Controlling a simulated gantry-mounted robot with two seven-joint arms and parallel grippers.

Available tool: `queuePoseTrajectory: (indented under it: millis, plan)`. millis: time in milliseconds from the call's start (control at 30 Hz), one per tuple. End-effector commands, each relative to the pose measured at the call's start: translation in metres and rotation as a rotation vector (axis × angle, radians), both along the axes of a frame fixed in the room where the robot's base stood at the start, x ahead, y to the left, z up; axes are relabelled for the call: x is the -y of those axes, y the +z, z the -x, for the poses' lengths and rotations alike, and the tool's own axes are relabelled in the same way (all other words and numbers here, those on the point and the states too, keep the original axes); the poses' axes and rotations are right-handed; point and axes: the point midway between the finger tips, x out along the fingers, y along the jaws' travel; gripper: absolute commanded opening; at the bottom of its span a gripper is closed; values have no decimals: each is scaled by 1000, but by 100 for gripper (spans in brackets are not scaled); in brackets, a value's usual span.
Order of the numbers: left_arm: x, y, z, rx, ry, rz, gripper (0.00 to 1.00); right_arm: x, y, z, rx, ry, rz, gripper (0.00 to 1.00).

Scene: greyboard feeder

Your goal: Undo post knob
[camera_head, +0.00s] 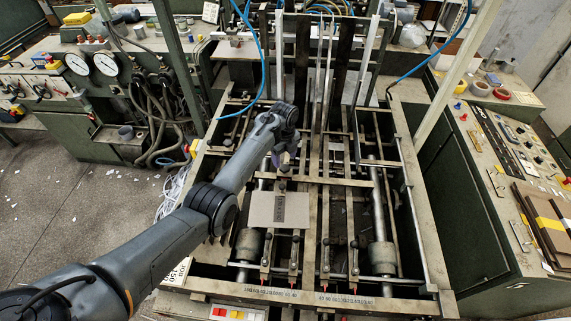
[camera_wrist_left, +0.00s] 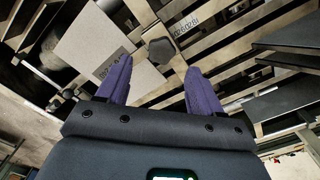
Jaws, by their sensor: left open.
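A dark, many-sided post knob (camera_wrist_left: 161,51) shows in the left wrist view, on the feeder's metal bars. My left gripper (camera_wrist_left: 158,65) is open, with its two purple fingers apart and the knob just beyond and between their tips in the picture. I cannot tell whether the fingers touch it. In the head view my left gripper (camera_head: 284,152) is over the middle of the feeder frame, behind the grey board. There the arm and bars make the knob hard to pick out. My right gripper is not in view.
A grey board (camera_head: 262,210) with a dark printed strip lies on the feeder bars; it also shows in the left wrist view (camera_wrist_left: 80,45). Tall upright bars (camera_head: 302,70) stand behind the gripper. Blue hoses hang at both sides. A control console (camera_head: 500,150) stands at the right.

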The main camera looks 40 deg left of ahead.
Motion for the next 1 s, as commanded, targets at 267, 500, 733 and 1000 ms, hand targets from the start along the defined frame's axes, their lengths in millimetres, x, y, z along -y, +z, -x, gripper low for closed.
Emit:
queuePoseTrajectory:
  millis: [267, 500, 733, 1000]
  plan:
    - [0, -39, 0, 0, 0, 1, 66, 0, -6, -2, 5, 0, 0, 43]
    - [0, -50, -1, 1, -1, -1, 66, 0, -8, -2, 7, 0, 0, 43]
    - [0, -51, 0, 1, -1, -1, 66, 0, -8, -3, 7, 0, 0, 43]
    - [0, -51, 0, 1, 0, 0, 31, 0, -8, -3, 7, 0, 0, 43]
